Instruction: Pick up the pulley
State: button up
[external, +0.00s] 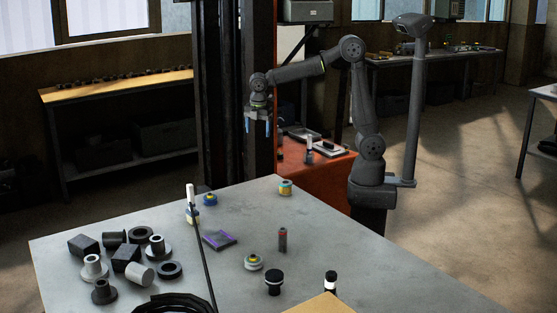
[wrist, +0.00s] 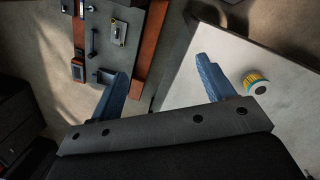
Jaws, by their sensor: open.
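I cannot tell for sure which part is the pulley. Candidates are a pale round part with a yellow-green top (external: 253,262) near the table's middle and several flanged grey and black parts, such as a pale flanged one (external: 94,268), at the left. My gripper (external: 257,127) hangs above and beyond the table's far edge, its blue fingers pointing down. In the wrist view my gripper (wrist: 163,72) is open, with nothing between its fingers. A yellow and teal round part (wrist: 254,83) lies right of the right finger; it also stands near the table's far corner (external: 285,187).
The grey table (external: 330,230) also holds a purple-edged tray (external: 219,240), a small dark red cylinder (external: 282,239), black-topped parts (external: 274,282) and a black coil (external: 175,304). An orange cabinet (external: 310,180) stands behind it. A dark upright column (external: 228,90) stands close beside my gripper.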

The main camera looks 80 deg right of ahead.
jog(key=w+a+n+t, duration=0.1)
jog(key=w+a+n, duration=0.2)
jog(key=a, duration=0.5)
jog(key=w+a+n, duration=0.3)
jog(key=a+n, duration=0.1)
jog(key=a, duration=0.4)
jog(key=n+t+h, duration=0.1)
jog(key=n+t, duration=0.1)
jog(key=n, duration=0.5)
send_near(210, 194)
jog(key=x, duration=1)
jog(key=shift+f, duration=0.1)
jog(key=c, duration=1.3)
